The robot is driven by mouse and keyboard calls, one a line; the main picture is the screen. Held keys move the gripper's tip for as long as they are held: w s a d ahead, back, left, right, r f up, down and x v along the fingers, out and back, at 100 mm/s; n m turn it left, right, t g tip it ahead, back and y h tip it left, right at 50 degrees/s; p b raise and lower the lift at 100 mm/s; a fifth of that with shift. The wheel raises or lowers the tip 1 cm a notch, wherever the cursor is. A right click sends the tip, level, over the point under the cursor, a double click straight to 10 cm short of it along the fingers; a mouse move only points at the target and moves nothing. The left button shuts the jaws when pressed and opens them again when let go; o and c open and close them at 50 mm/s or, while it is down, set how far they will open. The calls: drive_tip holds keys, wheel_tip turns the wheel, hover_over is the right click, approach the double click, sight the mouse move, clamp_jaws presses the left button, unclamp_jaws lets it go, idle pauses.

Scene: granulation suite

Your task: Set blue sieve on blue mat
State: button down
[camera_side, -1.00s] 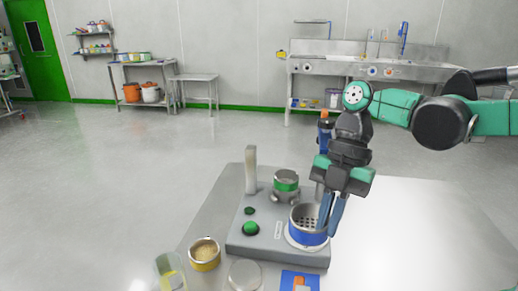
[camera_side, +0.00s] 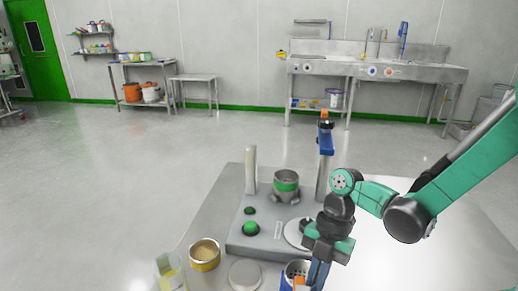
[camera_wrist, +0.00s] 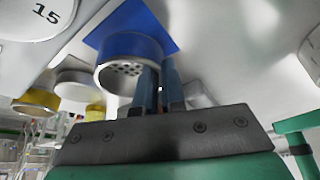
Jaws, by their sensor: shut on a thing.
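The blue sieve (camera_side: 287,279) is a metal cup with a blue band and a perforated bottom. My gripper (camera_side: 316,276) is shut on its right wall near the lower edge of the side view. In the wrist view my gripper (camera_wrist: 160,88) grips the sieve (camera_wrist: 128,47) at its side. The blue mat (camera_wrist: 140,16) shows behind the sieve in the wrist view; in the side view the sieve, gripper and picture edge hide most or all of it. I cannot tell whether the sieve touches the mat.
The grey shaker base (camera_side: 262,246) has a bare round plate (camera_side: 298,234) and a green-banded sieve (camera_side: 286,187). A post with a blue clamp (camera_side: 325,140) rises behind. A yellow sieve (camera_side: 204,256), grey disc (camera_side: 245,275) and beaker (camera_side: 170,275) stand left. An orange object (camera_side: 298,283) shows beside the fingers.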

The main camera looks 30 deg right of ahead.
drive_tip(key=shift+f, duration=0.25)
drive_tip(key=shift+f, duration=0.2)
drive_tip(key=c, duration=1)
unclamp_jaws()
drive_tip(key=shift+o, duration=0.2)
drive_tip(key=shift+r, duration=0.1)
